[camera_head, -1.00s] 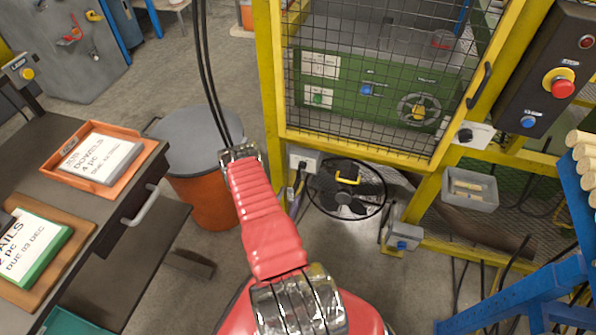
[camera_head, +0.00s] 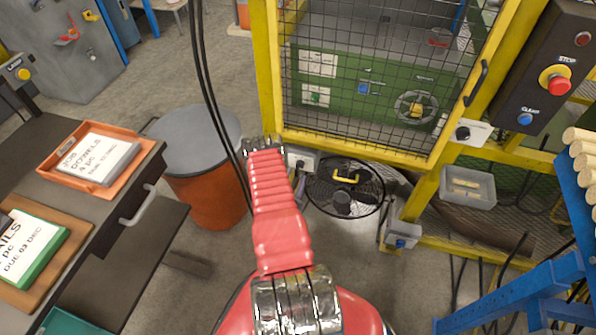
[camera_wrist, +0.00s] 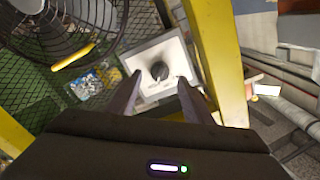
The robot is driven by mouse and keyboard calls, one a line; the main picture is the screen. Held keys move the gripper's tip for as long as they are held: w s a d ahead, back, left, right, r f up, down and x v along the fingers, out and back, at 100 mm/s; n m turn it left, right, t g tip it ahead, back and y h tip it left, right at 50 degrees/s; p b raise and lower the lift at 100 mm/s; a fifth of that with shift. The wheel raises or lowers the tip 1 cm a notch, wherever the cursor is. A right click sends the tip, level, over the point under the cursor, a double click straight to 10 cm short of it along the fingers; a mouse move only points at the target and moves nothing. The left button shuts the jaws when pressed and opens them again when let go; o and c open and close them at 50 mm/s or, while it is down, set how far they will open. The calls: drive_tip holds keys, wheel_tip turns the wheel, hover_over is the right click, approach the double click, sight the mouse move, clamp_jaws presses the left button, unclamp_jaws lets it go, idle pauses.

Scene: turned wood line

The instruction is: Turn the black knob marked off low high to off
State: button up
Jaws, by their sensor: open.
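The black knob (camera_wrist: 160,71) sits on a pale square plate (camera_wrist: 153,52) in the wrist view, straight ahead of my gripper. Small dark lettering shows around it, too small to read surely. My gripper (camera_wrist: 159,79) is open, its two dark fingers on either side of the knob in the picture, and I cannot tell whether they touch it. In the head view, a white box with a dark knob (camera_head: 300,163) is on the yellow frame beside the fan, just right of my arm's end.
A caged black fan (camera_head: 343,203) with a yellow handle is right of the box. A yellow post (camera_wrist: 217,50) stands close right of the plate in the wrist view. Another black knob (camera_head: 462,133) is on the cage's right side. An orange bin (camera_head: 212,190) stands left.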

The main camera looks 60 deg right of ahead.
sight(300, 166)
drive_tip(key=shift+w+d, duration=0.2)
drive_tip(key=shift+d, duration=0.85)
drive_tip(key=shift+w+d, duration=0.15)
drive_tip(key=shift+d, duration=0.9)
drive_tip(key=shift+a, duration=0.1)
drive_tip(key=c, duration=1.1)
